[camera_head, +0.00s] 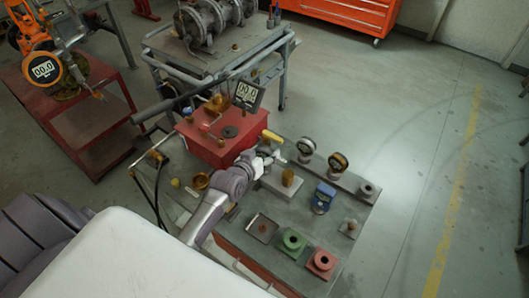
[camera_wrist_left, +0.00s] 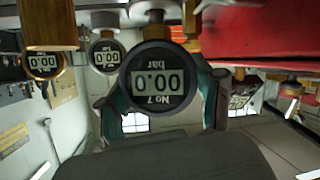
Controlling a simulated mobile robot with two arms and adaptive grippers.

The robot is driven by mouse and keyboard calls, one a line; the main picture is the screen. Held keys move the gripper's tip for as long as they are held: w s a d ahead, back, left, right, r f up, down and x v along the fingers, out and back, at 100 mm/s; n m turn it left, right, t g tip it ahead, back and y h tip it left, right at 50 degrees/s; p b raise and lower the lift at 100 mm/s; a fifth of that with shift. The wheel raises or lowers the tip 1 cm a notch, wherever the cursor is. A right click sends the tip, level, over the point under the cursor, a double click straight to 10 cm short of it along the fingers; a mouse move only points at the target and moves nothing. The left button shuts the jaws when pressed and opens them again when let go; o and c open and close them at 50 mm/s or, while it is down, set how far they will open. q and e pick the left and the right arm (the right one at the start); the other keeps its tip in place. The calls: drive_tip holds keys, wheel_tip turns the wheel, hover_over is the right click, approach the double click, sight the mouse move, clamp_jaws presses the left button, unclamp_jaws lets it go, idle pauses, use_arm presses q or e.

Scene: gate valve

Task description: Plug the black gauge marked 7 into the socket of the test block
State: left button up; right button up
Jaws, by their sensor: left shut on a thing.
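The black gauge marked No 7 (camera_wrist_left: 157,82) fills the middle of the left wrist view, upside down in the picture, its display reading 00.0 bar. My left gripper (camera_head: 266,154) is shut on it, with a dark finger on each side in the wrist view. The gripper is just above and behind a grey block (camera_head: 268,188), which looks like the test block and carries a brass cylinder (camera_head: 291,178). The brass part also shows in the wrist view (camera_wrist_left: 48,22). The gauge's stem end meets grey parts in the wrist view; I cannot tell whether it is in a socket.
A dark-faced gauge (camera_head: 306,146) and an amber-rimmed gauge (camera_head: 337,162) stand on a rail right of the gripper. A red box (camera_head: 205,145) stands close behind left.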

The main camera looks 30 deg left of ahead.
use_arm(q)
drive_tip(key=shift+f, duration=0.45)
drive_tip(key=o, duration=1.4)
drive_tip(key=v, duration=1.2)
drive_tip(key=shift+s+f, duration=0.1)
